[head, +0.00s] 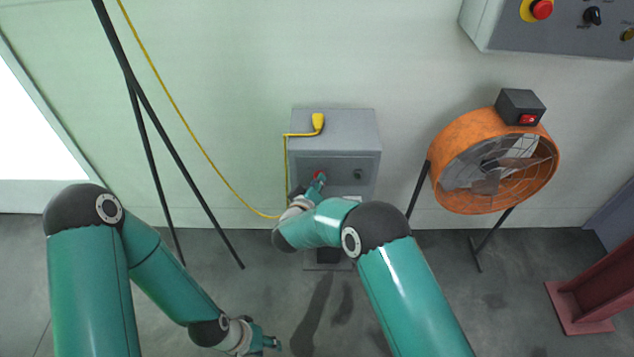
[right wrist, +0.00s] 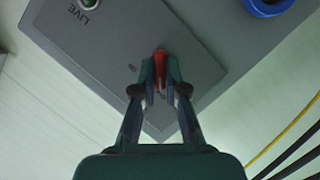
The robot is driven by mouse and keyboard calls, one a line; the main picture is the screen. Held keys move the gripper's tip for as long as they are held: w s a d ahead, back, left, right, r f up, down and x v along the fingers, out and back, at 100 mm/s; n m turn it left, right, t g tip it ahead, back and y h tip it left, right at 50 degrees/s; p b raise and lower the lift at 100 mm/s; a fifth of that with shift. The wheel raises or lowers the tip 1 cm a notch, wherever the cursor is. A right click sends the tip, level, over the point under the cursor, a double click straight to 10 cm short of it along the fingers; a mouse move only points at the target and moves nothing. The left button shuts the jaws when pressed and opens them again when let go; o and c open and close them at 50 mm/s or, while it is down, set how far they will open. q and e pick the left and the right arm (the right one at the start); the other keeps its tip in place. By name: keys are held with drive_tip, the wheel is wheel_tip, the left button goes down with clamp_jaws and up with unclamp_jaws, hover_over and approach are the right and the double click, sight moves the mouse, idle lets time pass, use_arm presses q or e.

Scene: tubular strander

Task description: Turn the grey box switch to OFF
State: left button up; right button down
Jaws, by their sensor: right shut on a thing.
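The grey box (head: 334,134) stands against the wall in the middle of the head view. Its front panel carries a red switch handle (head: 318,175), which also shows in the right wrist view (right wrist: 160,58). My right gripper (head: 319,182) is at the box front, shut on the red switch handle. In the right wrist view its two fingers (right wrist: 160,80) lie on either side of the handle. The handle's exact setting and the small marks near it are hard to read. My left gripper (head: 274,344) hangs low over the floor, away from the box; its jaw opening is too small to judge.
A yellow plug (head: 318,122) and cable lie on the box. A green lamp (right wrist: 88,3) marked LIVE and a blue round part (right wrist: 268,5) show near the handle. An orange fan (head: 492,162) stands right. A control panel (head: 560,30) hangs upper right. Black poles stand left.

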drive_tip(key=shift+w+r, duration=0.1)
drive_tip(key=shift+w, duration=0.05)
drive_tip(key=c, duration=1.2)
unclamp_jaws()
drive_tip(key=v, duration=0.7)
drive_tip(key=shift+s, duration=0.2)
